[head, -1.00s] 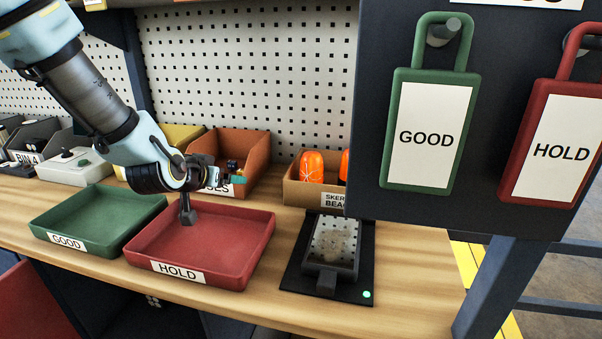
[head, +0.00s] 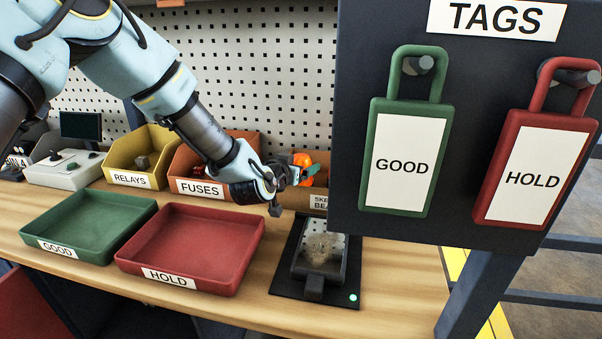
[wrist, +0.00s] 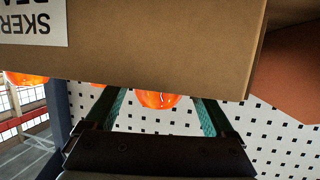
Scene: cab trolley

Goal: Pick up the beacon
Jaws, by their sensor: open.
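An orange beacon (head: 304,166) shows in the cardboard box labelled as beacons (head: 318,202), at the back of the bench; my gripper partly hides it in the head view. In the wrist view the beacon (wrist: 158,99) shows between my fingers, past the edge of the box (wrist: 160,50). Another orange beacon (wrist: 25,78) shows at the left of that view. My gripper (head: 302,176) is open and empty at the box. I cannot tell whether the fingers touch the beacon.
A dark tray on a black pad (head: 312,287) sits in front of the box. The red HOLD tray (head: 190,245) and green GOOD tray (head: 92,227) stand to the left. The dark TAGS panel (head: 450,120) with hanging tags blocks the right side.

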